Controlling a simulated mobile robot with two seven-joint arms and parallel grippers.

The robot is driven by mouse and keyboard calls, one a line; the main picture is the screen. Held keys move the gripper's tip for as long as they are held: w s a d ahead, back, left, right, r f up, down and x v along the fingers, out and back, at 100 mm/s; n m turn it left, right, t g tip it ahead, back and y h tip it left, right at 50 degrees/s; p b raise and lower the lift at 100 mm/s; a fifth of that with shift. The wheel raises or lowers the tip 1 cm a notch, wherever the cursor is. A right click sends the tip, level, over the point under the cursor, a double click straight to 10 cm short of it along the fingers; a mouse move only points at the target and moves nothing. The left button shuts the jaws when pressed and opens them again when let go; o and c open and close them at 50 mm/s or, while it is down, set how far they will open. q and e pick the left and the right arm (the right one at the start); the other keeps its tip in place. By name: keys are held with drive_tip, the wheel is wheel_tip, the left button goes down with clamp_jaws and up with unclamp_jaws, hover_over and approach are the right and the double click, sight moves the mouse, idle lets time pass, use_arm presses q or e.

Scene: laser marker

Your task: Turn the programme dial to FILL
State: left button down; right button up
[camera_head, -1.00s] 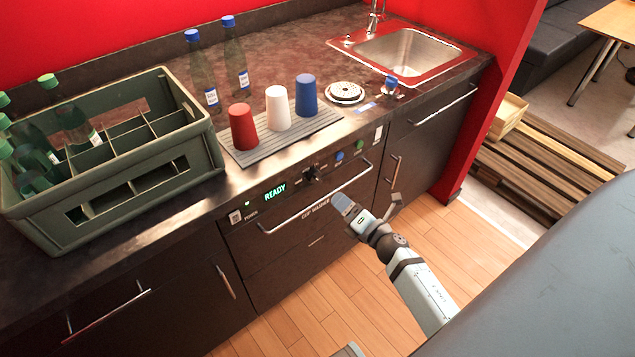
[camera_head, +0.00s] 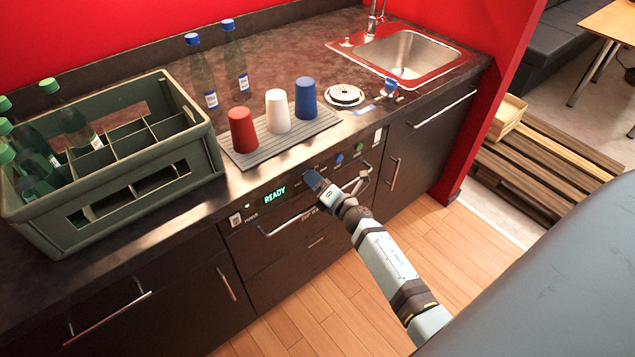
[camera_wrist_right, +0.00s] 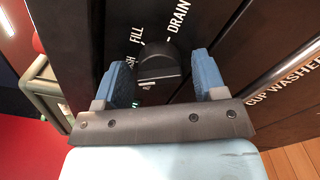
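The programme dial (camera_wrist_right: 160,68) is a black knob on the dark front panel, with white labels FILL (camera_wrist_right: 137,27), DRAIN (camera_wrist_right: 179,18) and a partly hidden one ending in "SH". I cannot tell which label the dial points at. My right gripper (camera_wrist_right: 163,80) is open, with one blue finger on each side of the dial; gaps show, and I cannot make out contact. In the head view my right gripper (camera_head: 314,181) is at the panel and hides the dial. The cup washer's display (camera_head: 275,194) reads READY. My left gripper is not in view.
The washer's handle bar (camera_head: 285,223) runs below the panel. A blue button (camera_head: 339,158) and a green button (camera_head: 358,147) sit right of the gripper. Above, red (camera_head: 242,130), white (camera_head: 278,111) and blue (camera_head: 306,98) cups stand on a ribbed mat. A bottle crate (camera_head: 120,210) is left.

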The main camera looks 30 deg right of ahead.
drive_tip(key=c, duration=0.7)
drive_tip(key=shift+c, duration=0.2)
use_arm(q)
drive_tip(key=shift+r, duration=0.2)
use_arm(e)
drive_tip(key=shift+m, duration=0.4)
drive_tip(key=shift+r+m+p, duration=0.15)
drive_tip(key=shift+m+p, duration=0.5)
drive_tip(key=shift+m, duration=0.35)
drive_tip(key=m+p, duration=0.1)
drive_tip(key=m, duration=0.3)
drive_tip(key=shift+m+p, duration=0.3)
drive_tip(key=m+p, duration=0.1)
drive_tip(key=m, duration=0.2)
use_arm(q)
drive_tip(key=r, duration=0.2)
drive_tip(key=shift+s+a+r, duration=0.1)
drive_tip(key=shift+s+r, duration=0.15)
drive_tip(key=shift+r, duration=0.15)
use_arm(e)
drive_tip(key=shift+m, duration=0.7)
use_arm(q)
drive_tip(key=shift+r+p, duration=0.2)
drive_tip(key=shift+p, duration=0.1)
